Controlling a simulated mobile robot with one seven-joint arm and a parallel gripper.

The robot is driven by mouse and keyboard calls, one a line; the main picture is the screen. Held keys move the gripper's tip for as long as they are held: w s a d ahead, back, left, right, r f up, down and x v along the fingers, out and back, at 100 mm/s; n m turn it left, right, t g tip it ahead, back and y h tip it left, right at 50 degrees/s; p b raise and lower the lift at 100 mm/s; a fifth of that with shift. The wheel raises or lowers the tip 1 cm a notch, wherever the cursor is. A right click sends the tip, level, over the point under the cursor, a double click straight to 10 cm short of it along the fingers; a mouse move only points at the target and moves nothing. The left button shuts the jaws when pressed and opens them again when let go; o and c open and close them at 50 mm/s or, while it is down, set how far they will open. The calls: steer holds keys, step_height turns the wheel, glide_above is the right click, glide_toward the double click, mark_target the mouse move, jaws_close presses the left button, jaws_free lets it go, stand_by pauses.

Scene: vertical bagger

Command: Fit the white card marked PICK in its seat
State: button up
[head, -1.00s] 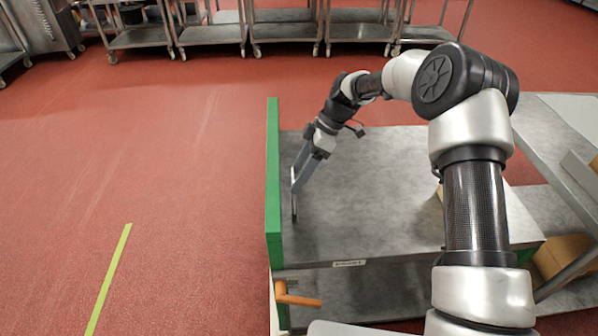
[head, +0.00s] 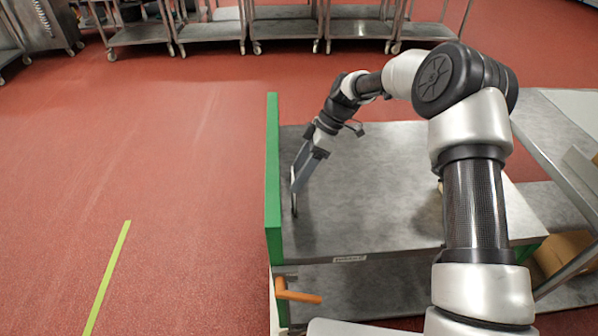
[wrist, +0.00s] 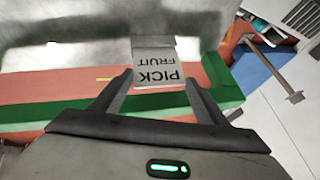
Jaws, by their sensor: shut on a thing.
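The white card marked PICK (wrist: 158,76) is between my two fingers in the wrist view, its black words "PICK FRUIT" reading upside down. My gripper (wrist: 157,84) is shut on it. A plain grey piece (wrist: 154,46) meets the card's far edge; I cannot tell whether it is the seat. In the head view my gripper (head: 294,192) points down at the left side of the grey metal table (head: 380,185), close to the green panel (head: 273,180). The card cannot be made out clearly there, and no seat can be told apart.
The upright green panel edges the table's left side. An orange handle (head: 298,296) sticks out below the front left corner. A metal frame (head: 560,140) stands at the right. Steel carts (head: 290,30) line the back. The table's middle is clear.

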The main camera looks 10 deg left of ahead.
steer(key=shift+f+b, duration=0.35)
steer(key=shift+f, duration=0.15)
stand_by(0.3)
steer(key=o, duration=1.6)
steer(key=shift+o, duration=0.2)
steer(key=shift+r, duration=0.1)
steer(key=p+v, duration=0.2)
steer(key=v, duration=0.5)
steer(key=shift+p, duration=0.4)
